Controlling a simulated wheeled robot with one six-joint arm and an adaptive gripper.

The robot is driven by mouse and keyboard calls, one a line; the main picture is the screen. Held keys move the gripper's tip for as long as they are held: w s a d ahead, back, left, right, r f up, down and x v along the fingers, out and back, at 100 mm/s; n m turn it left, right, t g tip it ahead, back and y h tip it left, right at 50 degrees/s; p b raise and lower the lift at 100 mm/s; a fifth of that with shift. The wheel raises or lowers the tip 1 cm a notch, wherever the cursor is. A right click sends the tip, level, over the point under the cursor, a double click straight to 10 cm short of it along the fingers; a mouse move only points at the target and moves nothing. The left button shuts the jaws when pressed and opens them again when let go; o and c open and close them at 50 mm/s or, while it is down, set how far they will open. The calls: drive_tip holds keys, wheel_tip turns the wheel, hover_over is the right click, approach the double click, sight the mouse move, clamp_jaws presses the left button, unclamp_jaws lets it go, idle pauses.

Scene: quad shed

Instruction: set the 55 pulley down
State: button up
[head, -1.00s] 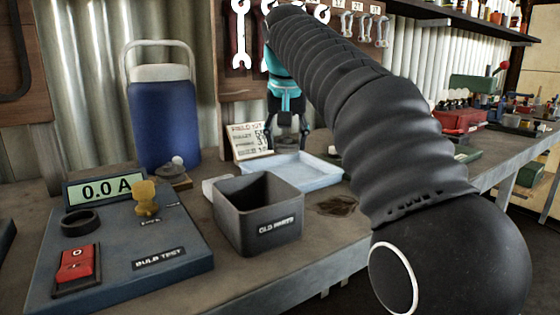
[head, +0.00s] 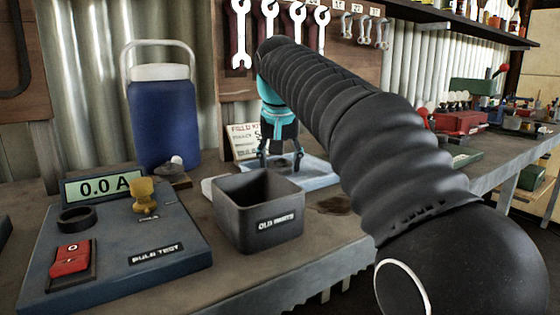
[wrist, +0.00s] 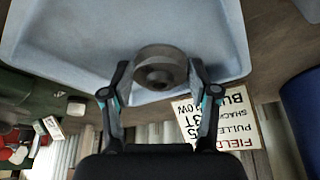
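The pulley (wrist: 160,68) is a grey round part with a stepped hub and a centre hole. In the wrist view it is over the pale blue tray (wrist: 60,45), near its edge, and appears to rest on it. My gripper (wrist: 161,65) has one finger on each side of the pulley, with narrow gaps that look clear of it. In the head view my gripper (head: 281,165) points down at the tray (head: 322,174) with its fingers spread. The pulley is hard to make out there. A "FIELD KIT" card (head: 243,142) stands behind the tray.
A dark "OLD PARTS" bin (head: 258,213) stands in front of the tray. The bulb test panel (head: 115,255) is to the left, with a blue cooler (head: 163,120) behind. Wrenches (head: 297,28) hang on the back board. Bench right of the tray is partly hidden by my arm.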

drive_tip(key=shift+o, duration=1)
drive_tip(key=shift+r, duration=0.2)
drive_tip(key=p+v, duration=0.2)
drive_tip(key=v, duration=1)
